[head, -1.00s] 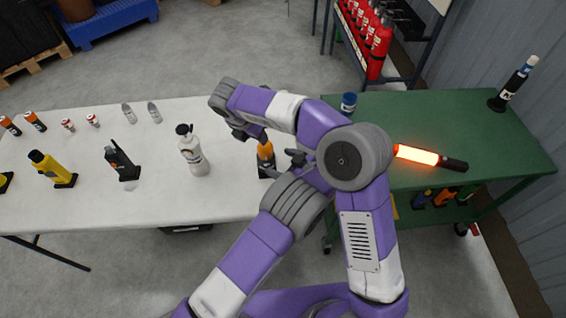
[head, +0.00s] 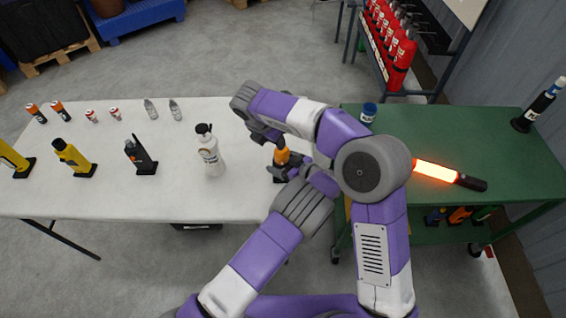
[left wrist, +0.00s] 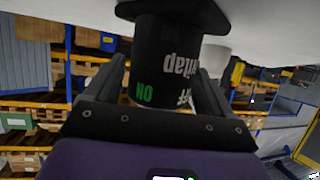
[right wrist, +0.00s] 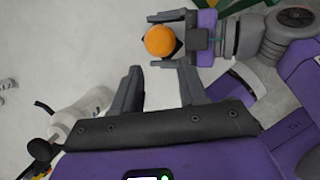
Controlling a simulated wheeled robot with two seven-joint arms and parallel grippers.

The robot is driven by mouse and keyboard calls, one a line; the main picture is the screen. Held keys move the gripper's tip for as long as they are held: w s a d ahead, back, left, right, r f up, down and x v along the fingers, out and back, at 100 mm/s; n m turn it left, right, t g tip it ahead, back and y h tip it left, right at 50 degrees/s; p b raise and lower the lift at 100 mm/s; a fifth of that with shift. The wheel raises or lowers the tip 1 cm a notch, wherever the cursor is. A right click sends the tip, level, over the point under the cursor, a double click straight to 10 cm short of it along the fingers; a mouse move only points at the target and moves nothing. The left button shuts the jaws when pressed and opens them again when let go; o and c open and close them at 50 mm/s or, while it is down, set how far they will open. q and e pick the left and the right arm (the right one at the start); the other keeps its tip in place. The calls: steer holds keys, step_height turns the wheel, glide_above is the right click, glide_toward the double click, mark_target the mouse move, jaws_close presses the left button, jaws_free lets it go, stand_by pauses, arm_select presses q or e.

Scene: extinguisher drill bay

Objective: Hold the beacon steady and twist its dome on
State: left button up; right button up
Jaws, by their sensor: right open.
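The beacon (head: 281,156) stands upright near the right end of the white table, with an orange dome (right wrist: 160,40) on top of a black body. In the left wrist view the black body (left wrist: 165,55), with upside-down lettering and a green "ON", sits between the fingers. My left gripper (head: 290,172) is shut on this body from the side. My right gripper (right wrist: 160,88) is open and empty, above and to one side of the dome; in the head view it is partly hidden by its own wrist. Whether the dome is seated tight cannot be told.
A white bottle (head: 209,155) stands left of the beacon on the white table (head: 100,205), with a black device (head: 140,157) and yellow units (head: 73,157) farther left. The green cart (head: 480,130) at right holds a glowing baton (head: 437,171) and a blue-topped can (head: 369,112).

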mark_target(282, 152)
arm_select(q)
steer(key=c, duration=0.9)
steer(key=shift+c, duration=0.8)
arm_select(e)
steer(key=shift+o, duration=2.2)
steer(key=shift+w+d+m, duration=0.1)
steer(key=shift+m, duration=0.3)
steer(key=m, duration=0.3)
steer(key=w+d+m+g, duration=0.1)
steer(key=m, duration=0.6)
steer(key=shift+w+d+r+g+y, duration=0.15)
steer(key=shift+w+r+g+y, duration=0.1)
steer(key=shift+g+y, duration=0.15)
steer(key=m, duration=0.6)
steer(key=shift+w+d+r+m+g+y, duration=0.25)
steer(key=shift+w+d+m+g+y, duration=0.05)
steer(key=shift+w+m, duration=0.1)
steer(key=m, duration=0.5)
steer(key=shift+w+d+r+g+y, duration=0.1)
steer(key=shift+w+r+g+y, duration=0.2)
steer(key=shift+g+y, duration=0.1)
steer(key=shift+f, duration=0.45)
step_height(282, 152, down, 11)
steer(key=shift+d+f, duration=0.1)
steer(key=c, duration=0.8)
